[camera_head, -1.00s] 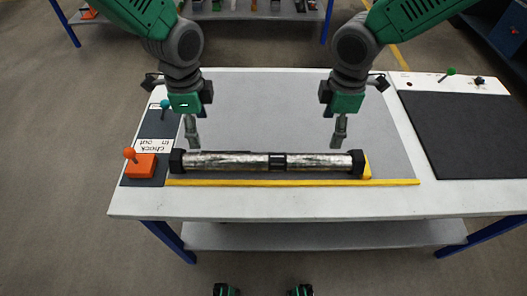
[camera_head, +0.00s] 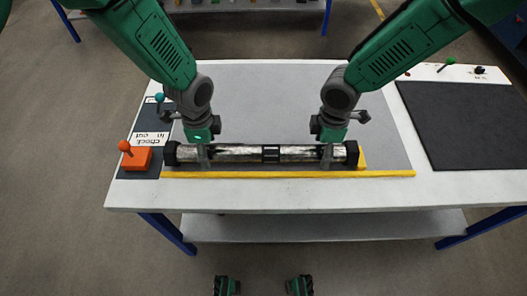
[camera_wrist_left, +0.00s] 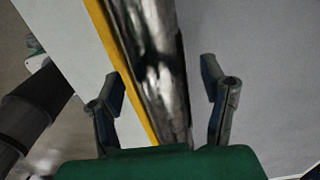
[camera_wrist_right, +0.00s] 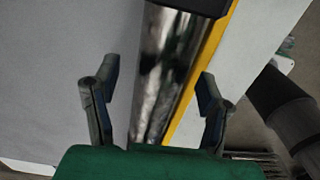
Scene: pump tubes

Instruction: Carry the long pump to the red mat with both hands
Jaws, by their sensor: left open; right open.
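The long pump (camera_head: 235,153) is a scuffed silver tube with black end caps and a black middle band. It lies crosswise near the table's front edge. My left gripper (camera_head: 205,160) is over its left part, open, with a finger on each side of the tube (camera_wrist_left: 155,60) in the left wrist view. My right gripper (camera_head: 327,160) is over its right part, also open, with the tube (camera_wrist_right: 165,70) between its fingers in the right wrist view. I see no red mat; a dark grey mat (camera_head: 465,125) lies on the table's right side.
A yellow strip (camera_head: 290,174) runs along the front of the pump. An orange box with a lever (camera_head: 136,159) stands close to the pump's left end, beside a check in/out label (camera_head: 151,139). A green knob (camera_head: 450,60) is at the back right.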

